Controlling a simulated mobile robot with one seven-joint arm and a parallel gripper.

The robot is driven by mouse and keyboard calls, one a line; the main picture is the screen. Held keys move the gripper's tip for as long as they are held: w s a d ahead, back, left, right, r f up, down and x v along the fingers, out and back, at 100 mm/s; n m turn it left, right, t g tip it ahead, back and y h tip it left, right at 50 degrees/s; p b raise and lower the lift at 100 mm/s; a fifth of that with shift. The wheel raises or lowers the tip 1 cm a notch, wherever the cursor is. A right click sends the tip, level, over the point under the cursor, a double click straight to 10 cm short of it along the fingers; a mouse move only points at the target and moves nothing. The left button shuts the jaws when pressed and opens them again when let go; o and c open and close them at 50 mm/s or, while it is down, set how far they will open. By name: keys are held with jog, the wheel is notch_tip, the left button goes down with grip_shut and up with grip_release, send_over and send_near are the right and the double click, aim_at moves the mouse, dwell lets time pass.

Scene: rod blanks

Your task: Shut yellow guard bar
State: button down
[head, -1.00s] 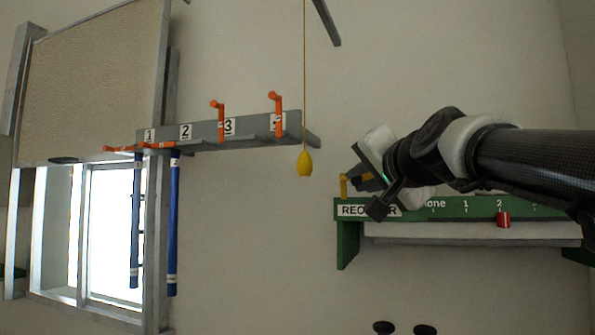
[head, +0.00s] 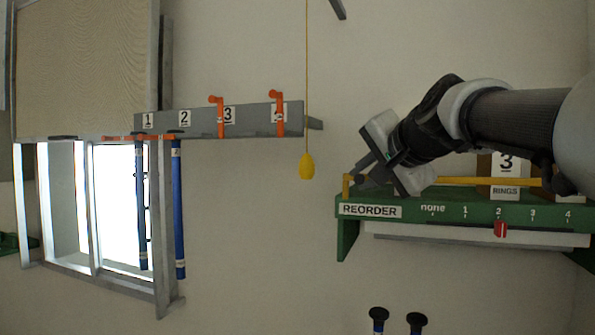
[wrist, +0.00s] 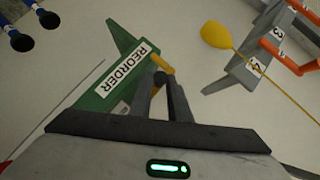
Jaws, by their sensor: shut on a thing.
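The yellow guard bar (head: 460,181) runs level along the top of the green shelf (head: 470,207), in front of a box with a "3" and "RINGS" label. Its left end shows as a short upright yellow piece (head: 346,186) above the REORDER label. My gripper (head: 358,180) is at that left end, with its fingers closed on the bar. In the wrist view the fingers (wrist: 166,78) meet the yellow end (wrist: 161,63) beside the REORDER label. My wrist hides part of the bar in the head view.
A red slider (head: 499,229) sits at 2 on the shelf's scale. A yellow pull-cord bulb (head: 307,166) hangs left of the shelf. A grey rack (head: 245,122) with orange latches and blue rods is farther left. Bare wall lies between.

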jog(key=c, duration=1.9)
grip_release()
jog(key=shift+w+d, duration=0.15)
jog(key=shift+o, duration=1.1)
jog(key=shift+w+f, duration=0.1)
jog(key=shift+w, duration=0.2)
jog(key=shift+s, duration=0.2)
jog(key=b+v, duration=0.1)
jog(key=v, duration=1.6)
jog(key=shift+s+b, duration=0.25)
jog(key=shift+b, duration=0.15)
jog(key=s+a+f+n+g+h, duration=0.1)
jog(key=s+f+n+g, duration=0.1)
jog(key=f, duration=1.1)
jog(key=s+a+f+n+g+h, duration=0.1)
jog(key=s+f, duration=0.5)
jog(key=f, duration=0.7)
jog(key=s+a+f+n+g, duration=0.2)
jog(key=s+f+n+g, duration=0.2)
jog(key=f, duration=1)
jog(key=n, duration=0.3)
jog(key=shift+s+a+g+h, duration=0.15)
jog(key=shift+a+g+h, duration=0.1)
jog(key=shift+g+h, duration=0.15)
